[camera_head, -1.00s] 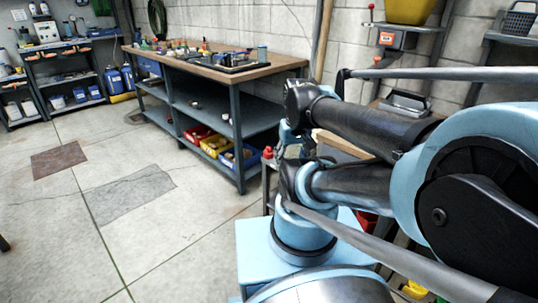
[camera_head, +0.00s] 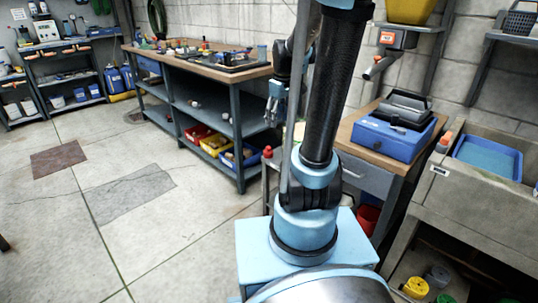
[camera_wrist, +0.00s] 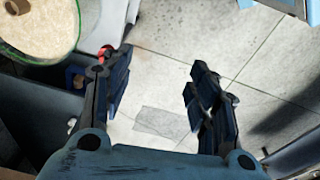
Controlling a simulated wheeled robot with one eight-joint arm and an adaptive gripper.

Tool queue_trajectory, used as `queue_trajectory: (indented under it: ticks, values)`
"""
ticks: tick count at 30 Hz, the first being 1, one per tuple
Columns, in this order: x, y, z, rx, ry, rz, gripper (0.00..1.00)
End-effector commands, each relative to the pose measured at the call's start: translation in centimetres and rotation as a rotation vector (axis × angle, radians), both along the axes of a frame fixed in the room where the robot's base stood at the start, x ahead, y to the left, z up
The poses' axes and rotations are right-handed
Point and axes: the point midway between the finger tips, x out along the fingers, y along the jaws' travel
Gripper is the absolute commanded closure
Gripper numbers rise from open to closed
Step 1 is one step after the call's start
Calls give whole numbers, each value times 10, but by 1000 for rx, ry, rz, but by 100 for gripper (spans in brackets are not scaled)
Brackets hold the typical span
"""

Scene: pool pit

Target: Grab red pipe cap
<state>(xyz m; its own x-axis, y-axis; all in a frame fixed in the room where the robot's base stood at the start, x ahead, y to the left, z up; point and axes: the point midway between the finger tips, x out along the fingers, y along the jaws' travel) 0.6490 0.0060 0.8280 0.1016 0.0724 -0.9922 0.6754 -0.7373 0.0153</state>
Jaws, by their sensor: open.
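A small red object (camera_head: 268,152), likely the red pipe cap, stands at the edge of a low surface just left of my arm in the head view. A red piece (camera_wrist: 104,51) also shows in the wrist view, partly hidden behind the left finger; I cannot tell whether they touch. My gripper (camera_head: 271,112) hangs pointing down above the red object in the head view. In the wrist view its two fingers (camera_wrist: 160,70) are spread apart, with only floor visible between them.
A long workbench (camera_head: 227,72) with tools stands behind. A blue case (camera_head: 395,138) sits on a wooden-topped cabinet at right, beside a sink (camera_head: 442,178). A green-rimmed round container (camera_wrist: 75,38) is close to the left finger. Open floor (camera_head: 150,240) lies left.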

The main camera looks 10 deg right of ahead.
Motion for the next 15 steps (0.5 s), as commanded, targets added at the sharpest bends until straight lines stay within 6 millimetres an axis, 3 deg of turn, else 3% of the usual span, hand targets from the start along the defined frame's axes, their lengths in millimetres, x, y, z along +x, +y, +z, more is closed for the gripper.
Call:
queue_trajectory:
  ticks: [8, 15]
  values:
    - [73, -4, -18, 4, 8, 201, 46]
    - [133, -9, -47, 12, 9, 376, 46]
